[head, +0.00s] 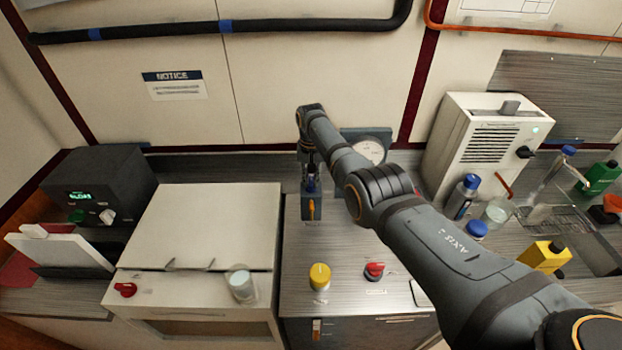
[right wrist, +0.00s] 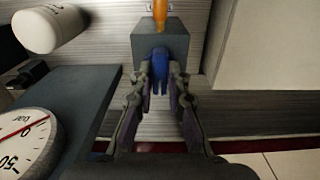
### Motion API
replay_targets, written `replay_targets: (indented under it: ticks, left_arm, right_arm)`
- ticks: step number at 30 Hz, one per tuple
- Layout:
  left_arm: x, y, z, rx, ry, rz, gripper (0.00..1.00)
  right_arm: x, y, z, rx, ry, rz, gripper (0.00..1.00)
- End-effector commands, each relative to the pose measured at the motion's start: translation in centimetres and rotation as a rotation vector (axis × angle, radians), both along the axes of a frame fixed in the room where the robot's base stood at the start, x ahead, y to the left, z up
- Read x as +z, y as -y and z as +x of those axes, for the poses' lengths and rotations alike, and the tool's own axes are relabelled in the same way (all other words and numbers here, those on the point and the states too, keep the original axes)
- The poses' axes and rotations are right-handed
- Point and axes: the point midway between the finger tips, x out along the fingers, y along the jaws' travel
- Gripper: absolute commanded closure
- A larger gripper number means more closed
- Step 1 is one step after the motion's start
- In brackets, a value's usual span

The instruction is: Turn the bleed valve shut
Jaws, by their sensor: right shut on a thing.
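A small grey valve block (head: 311,210) stands at the back of the counter, with an orange lever (head: 311,207) on its front. In the right wrist view the grey block (right wrist: 160,40) carries a blue handle (right wrist: 159,63), and the orange lever (right wrist: 160,12) shows beyond it. My right gripper (head: 311,172) reaches down from above to the block. In the wrist view its fingers (right wrist: 160,80) stand on both sides of the blue handle and are shut on it. The fingers partly hide the handle's sides. My left gripper is not in view.
A pressure gauge (head: 370,151) stands right of the block, partly behind my right arm. A yellow knob (head: 319,273) and a red knob (head: 374,270) are nearer on the counter. A white cabinet (head: 205,225) is left; a white vented unit (head: 487,150) is right.

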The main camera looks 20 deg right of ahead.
Motion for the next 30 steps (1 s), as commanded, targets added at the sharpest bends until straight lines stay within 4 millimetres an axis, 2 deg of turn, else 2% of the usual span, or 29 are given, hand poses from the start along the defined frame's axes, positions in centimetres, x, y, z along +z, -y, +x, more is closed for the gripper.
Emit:
replay_targets:
  ticks: [18,19,23,30]
  left_arm:
    - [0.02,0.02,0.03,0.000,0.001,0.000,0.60]
    - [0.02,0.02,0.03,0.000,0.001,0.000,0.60]
    - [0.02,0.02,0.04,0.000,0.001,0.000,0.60]
    - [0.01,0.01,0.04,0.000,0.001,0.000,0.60]
  right_arm:
    - [0.07,-0.01,0.04,0.036,0.002,-0.001,1.00]
    - [0.07,-0.01,0.04,0.036,0.002,-0.001,0.81]
    - [0.05,-0.01,0.03,0.036,0.001,0.000,0.63]
    - [0.02,-0.01,0.01,0.035,0.001,0.000,0.62]
